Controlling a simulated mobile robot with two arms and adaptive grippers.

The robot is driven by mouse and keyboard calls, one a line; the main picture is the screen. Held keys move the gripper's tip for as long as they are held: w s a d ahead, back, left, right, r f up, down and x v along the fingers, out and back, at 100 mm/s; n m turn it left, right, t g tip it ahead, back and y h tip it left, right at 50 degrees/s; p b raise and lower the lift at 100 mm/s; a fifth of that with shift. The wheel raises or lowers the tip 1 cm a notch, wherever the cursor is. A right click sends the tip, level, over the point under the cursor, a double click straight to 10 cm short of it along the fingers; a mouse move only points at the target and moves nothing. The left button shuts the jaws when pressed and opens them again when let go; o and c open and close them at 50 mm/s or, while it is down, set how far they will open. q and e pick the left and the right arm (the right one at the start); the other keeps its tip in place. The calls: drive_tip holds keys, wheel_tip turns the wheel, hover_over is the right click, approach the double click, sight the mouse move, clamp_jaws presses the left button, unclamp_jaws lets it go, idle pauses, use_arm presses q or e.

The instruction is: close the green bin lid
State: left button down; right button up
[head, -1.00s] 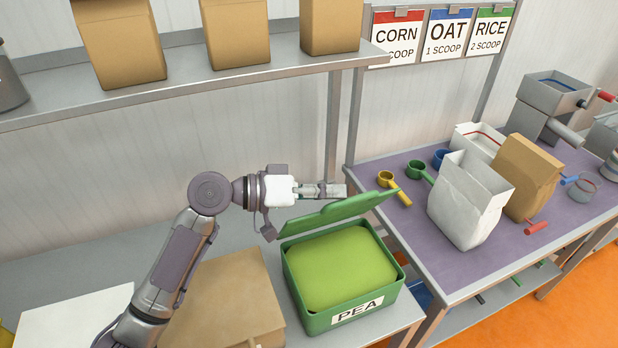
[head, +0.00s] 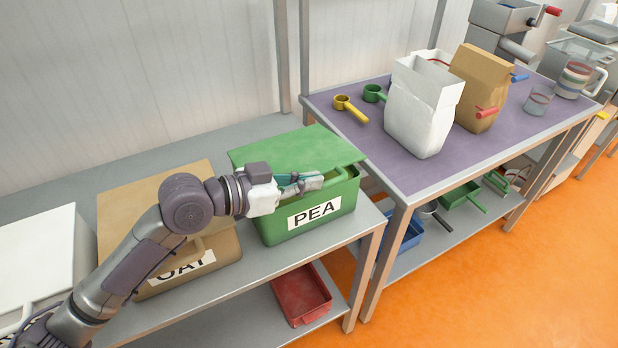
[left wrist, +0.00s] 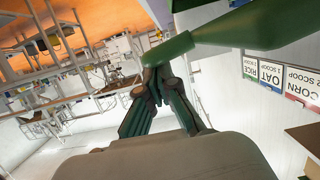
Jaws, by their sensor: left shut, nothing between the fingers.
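The green bin (head: 338,200), labelled PEA, stands on the grey shelf. Its green lid (head: 290,148) lies over most of the top, close to level. In the left wrist view the shut fingertips (left wrist: 156,88) are just below a green edge (left wrist: 168,50). My right gripper is not in view.
A brown bin (head: 190,265) labelled OAT stands left of the green bin, partly behind my left arm. A white bin (head: 40,250) is further left. The purple-topped table (head: 400,178) with bags and scoops is at right. A red tray (head: 302,295) lies below.

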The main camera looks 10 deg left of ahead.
use_arm(q)
drive_tip(key=shift+s+d+f+b, duration=0.15)
drive_tip(key=shift+f+b, duration=0.2)
drive_tip(key=shift+f, duration=0.45)
drive_tip(key=shift+f+m, duration=0.2)
drive_tip(key=shift+m, duration=0.1)
